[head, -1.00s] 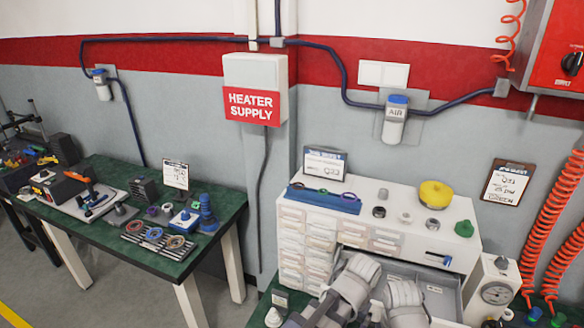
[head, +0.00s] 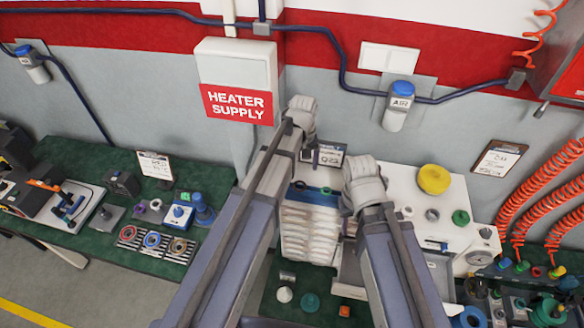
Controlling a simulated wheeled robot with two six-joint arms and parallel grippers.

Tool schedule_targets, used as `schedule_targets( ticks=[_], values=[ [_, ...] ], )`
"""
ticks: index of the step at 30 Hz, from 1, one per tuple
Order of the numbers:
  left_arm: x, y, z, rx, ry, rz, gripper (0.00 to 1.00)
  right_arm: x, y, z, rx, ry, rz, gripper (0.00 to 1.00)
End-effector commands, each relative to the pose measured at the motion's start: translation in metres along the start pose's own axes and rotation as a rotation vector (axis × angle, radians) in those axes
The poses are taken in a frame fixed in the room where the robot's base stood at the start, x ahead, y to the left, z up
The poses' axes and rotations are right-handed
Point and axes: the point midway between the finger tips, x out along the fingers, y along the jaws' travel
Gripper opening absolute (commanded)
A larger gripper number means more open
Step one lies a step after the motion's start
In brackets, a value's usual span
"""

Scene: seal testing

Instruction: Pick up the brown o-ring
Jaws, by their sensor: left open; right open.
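A striped rack (head: 184,258) lies near the front edge of the green table on the left and holds three rings. They are a reddish ring (head: 127,232), a blue ring (head: 152,239) and a brownish-orange ring (head: 179,246), the last nearest the right end. The rings are small, so their exact shades are hard to tell. My two arms rise through the middle of the view, with grey rounded joints at their visible ends.
A blue-topped block (head: 179,216) stands behind the rack. Red coiled hoses (head: 540,190) hang at the right.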

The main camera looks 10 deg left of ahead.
Motion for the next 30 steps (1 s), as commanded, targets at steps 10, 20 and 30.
schedule_targets(
  ticks=[10, 20, 30],
  values=[
    [0.015, 0.0, -0.001, -0.002, 0.0, 0.001, 0.91, 0.015, -0.001, -0.001, -0.003, 0.0, 0.001, 0.46],
    [0.027, -0.001, -0.001, -0.001, 0.0, 0.001, 0.91, 0.027, -0.002, -0.002, -0.009, 0.001, 0.001, 0.46],
    [0.058, -0.005, -0.001, -0.002, 0.0, 0.001, 0.91, 0.057, -0.005, -0.004, -0.006, 0.002, 0.001, 0.46]
  ],
)
